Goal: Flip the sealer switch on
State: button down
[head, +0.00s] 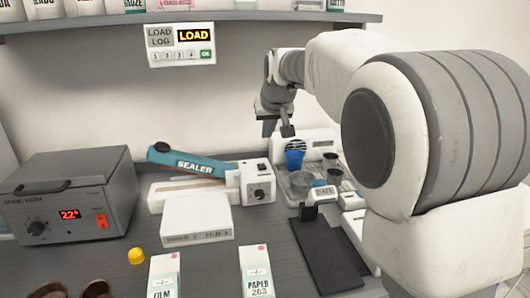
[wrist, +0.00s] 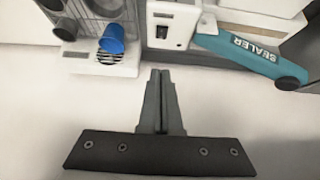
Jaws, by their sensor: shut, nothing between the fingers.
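The sealer has a teal arm (head: 192,163) lettered SEALER, raised at its left end, and a white end block (head: 257,183) with a round dark knob on its front. A small dark patch on top of the block, which may be the switch, shows in the wrist view (wrist: 162,32); its position on or off cannot be told. My gripper (head: 286,131) is above and behind the block, slightly to its right, apart from it. In the wrist view my gripper (wrist: 160,74) has its fingers together, empty, pointing toward the block with a gap between.
A grey bath unit (head: 72,195) with a red display stands at left. A blue cup (head: 294,159) and dark cups stand right of the sealer. A shelf (head: 185,17) runs above.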

jog(key=b, duration=0.1)
send_over(263, 168)
jog(key=f, duration=0.7)
jog(key=shift+s+f, duration=0.2)
jog(key=shift+f, duration=0.2)
notch_tip(263, 168, down, 2)
jog(key=shift+s+f+b, duration=0.15)
jog(key=shift+f+b, duration=0.05)
jog(key=shift+b, duration=0.3)
jog(key=shift+s+d+f, duration=0.1)
jog(key=shift+f, duration=0.6)
jog(key=shift+f, duration=0.1)
jog(key=shift+s+f+b, duration=0.15)
jog(key=shift+f+b, duration=0.3)
jog(key=shift+b, duration=0.05)
jog(key=shift+r, duration=0.25)
jog(key=shift+r+p, duration=0.1)
jog(key=shift+p, duration=0.2)
jog(key=shift+r+p, duration=0.55)
jog(key=shift+r, duration=0.15)
